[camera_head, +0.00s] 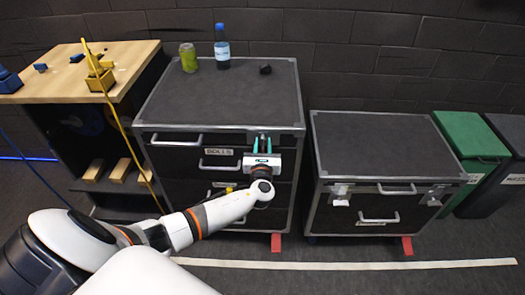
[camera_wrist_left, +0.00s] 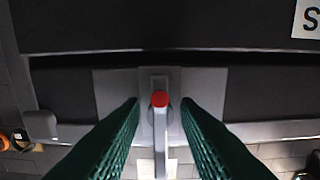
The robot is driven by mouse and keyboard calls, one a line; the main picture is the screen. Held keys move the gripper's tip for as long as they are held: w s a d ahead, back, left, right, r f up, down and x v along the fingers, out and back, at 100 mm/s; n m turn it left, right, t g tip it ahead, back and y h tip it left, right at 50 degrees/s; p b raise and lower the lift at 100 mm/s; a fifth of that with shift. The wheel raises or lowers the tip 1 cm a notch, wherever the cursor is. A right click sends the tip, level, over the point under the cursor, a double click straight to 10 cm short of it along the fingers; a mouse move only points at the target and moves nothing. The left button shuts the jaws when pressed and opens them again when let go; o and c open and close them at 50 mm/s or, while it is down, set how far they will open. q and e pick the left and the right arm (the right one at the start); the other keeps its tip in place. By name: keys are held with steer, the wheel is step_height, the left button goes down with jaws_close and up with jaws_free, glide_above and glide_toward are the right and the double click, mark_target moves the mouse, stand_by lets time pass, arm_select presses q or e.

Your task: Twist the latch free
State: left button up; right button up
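The latch (camera_wrist_left: 161,128) shows in the left wrist view as a narrow upright grey bar with a red round knob or pivot, on a grey plate on the dark cabinet front. My left gripper (camera_head: 262,146) is at the upper right front of the taller cabinet (camera_head: 230,95). Its two green ribbed fingers are open, one on each side of the latch, with a visible gap on both sides. In the head view the gripper mostly hides the latch. My right gripper is not in view.
A lower cabinet (camera_head: 385,140) is to the right, then green (camera_head: 468,138) and dark bins. A wooden-topped bench (camera_head: 120,62) is to the left.

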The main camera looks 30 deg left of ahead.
arm_select(q)
steer(key=v, duration=1.2)
steer(key=shift+b, duration=0.4)
steer(key=shift+a+f, duration=0.1)
steer(key=shift+f, duration=0.05)
steer(key=s+f+n+g+h, duration=0.25)
steer(key=s+f+n, duration=0.2)
steer(key=f, duration=0.55)
steer(key=s+f+n+g+h, duration=0.1)
steer(key=s+f+n+g, duration=0.4)
steer(key=f, duration=0.6)
steer(key=s+f+n+g+h, duration=0.2)
steer(key=s+f, duration=0.4)
steer(key=f, duration=0.4)
steer(key=s+d+f+n+g+h, duration=0.1)
steer(key=s+f+n, duration=0.3)
steer(key=s, duration=0.5)
steer(key=s+d+f+n+g+h, duration=0.1)
steer(key=s+d+f+n, duration=0.3)
steer(key=s, duration=0.5)
steer(key=s+d+f+n+g+h, duration=0.2)
steer(key=s+f+n, duration=0.3)
steer(key=s+n, duration=0.3)
steer(key=shift+s+d+f+g, duration=0.25)
steer(key=shift+s+g, duration=0.1)
steer(key=shift+s, duration=0.4)
steer(key=shift+s, duration=0.1)
